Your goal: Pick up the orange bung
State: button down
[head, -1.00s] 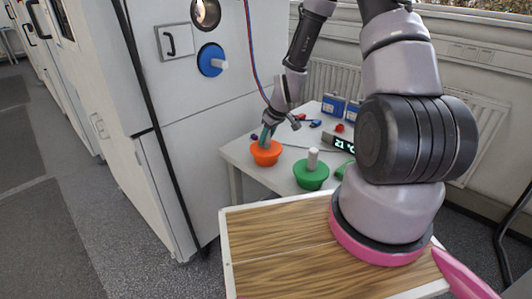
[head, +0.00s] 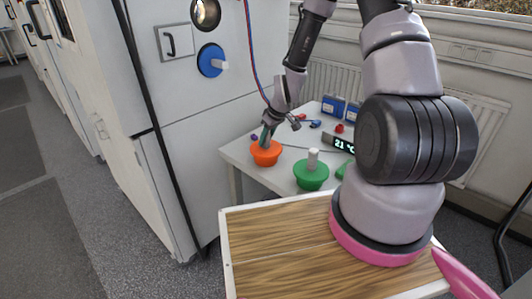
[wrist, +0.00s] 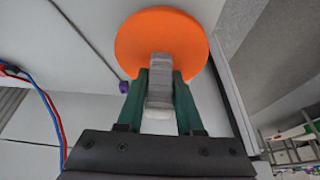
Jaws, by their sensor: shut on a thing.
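The orange bung (head: 266,154) is on the white table near its left edge, beside the cabinet. In the wrist view its wide orange disc (wrist: 161,42) fills the top middle, with a grey handle (wrist: 160,82) standing out of it. My gripper (head: 267,138) reaches down to the bung from above. In the wrist view the two green fingers of my gripper (wrist: 160,95) are shut on the grey handle, one on each side. I cannot tell whether the bung's underside touches the table.
A green bung (head: 311,174) with a light handle stands to the right on the white table (head: 284,184). A blue bung (head: 211,60) sits in the cabinet (head: 160,100) wall, below a round open port (head: 205,13). A display (head: 342,143) and blue boxes (head: 333,105) are farther back.

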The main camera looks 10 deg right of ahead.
notch_tip(320, 180, up, 15)
dwell(1.1)
jog(key=w+d+r+n+t, duration=0.2)
jog(key=w+r+n+t, duration=0.3)
jog(key=w+r+n, duration=0.65)
jog(key=w+a+r+n+t+y, duration=0.1)
jog(key=w+a+r+n+y, duration=0.2)
jog(key=a+r+n+y, duration=0.8)
jog(key=shift+r+y, duration=0.8)
jog(key=shift+r, duration=0.35)
